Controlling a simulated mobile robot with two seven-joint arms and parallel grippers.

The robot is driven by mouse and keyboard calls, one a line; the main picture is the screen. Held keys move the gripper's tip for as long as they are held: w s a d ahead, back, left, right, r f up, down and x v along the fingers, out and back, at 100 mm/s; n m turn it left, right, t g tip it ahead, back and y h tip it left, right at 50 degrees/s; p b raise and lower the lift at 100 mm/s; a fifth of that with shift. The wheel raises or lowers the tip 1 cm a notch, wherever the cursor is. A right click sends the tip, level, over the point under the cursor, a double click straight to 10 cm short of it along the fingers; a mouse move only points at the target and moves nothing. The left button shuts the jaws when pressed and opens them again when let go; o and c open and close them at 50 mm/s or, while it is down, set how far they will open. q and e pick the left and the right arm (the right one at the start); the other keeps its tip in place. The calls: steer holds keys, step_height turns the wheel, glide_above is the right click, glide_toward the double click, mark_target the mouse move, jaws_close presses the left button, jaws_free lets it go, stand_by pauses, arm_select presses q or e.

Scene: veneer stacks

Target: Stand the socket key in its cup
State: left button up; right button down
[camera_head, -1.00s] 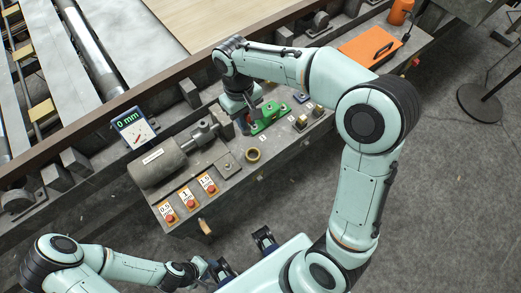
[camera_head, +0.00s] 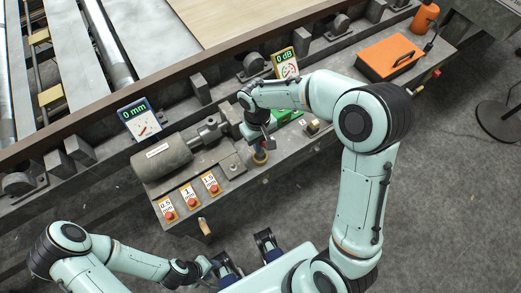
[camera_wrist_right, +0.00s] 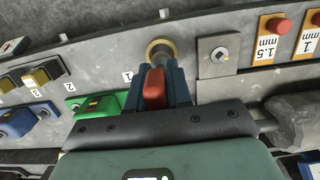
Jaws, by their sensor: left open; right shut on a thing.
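My right gripper (camera_head: 258,146) is over the near edge of the control bench, directly above the brass cup (camera_head: 260,160). In the right wrist view its blue fingers (camera_wrist_right: 157,82) are shut on the red socket key (camera_wrist_right: 154,90). The round brass cup (camera_wrist_right: 154,48) shows just beyond the fingertips, its opening partly visible. The key's lower end is hidden, so I cannot tell whether it is inside the cup. My left gripper (camera_head: 243,254) is open and empty low in the head view, away from the bench.
A green block (camera_wrist_right: 97,107), with blue and yellow-black ones beside it, sits near the cup. On the other side are a grey plate with a knob (camera_wrist_right: 222,54) and several red buttons (camera_head: 191,201). A grey motor (camera_head: 165,163) and an orange case (camera_head: 392,57) occupy the bench.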

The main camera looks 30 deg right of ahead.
steer(key=shift+f, duration=2.4)
steer(key=shift+f+b, duration=0.1)
steer(key=shift+b, duration=0.25)
steer(key=c, duration=1.5)
jaws_free()
steer(key=shift+f, duration=0.1)
steer(key=o, duration=0.5)
steer(key=shift+c, duration=0.2)
steer(key=shift+w+r, duration=0.1)
steer(key=shift+r, duration=0.5)
steer(key=r, duration=0.3)
steer(key=w+r+p, duration=0.1)
steer(key=r, duration=0.7)
steer(key=shift+w+r+p, duration=0.1)
steer(key=shift+w+p, duration=0.05)
steer(key=shift+p, duration=0.2)
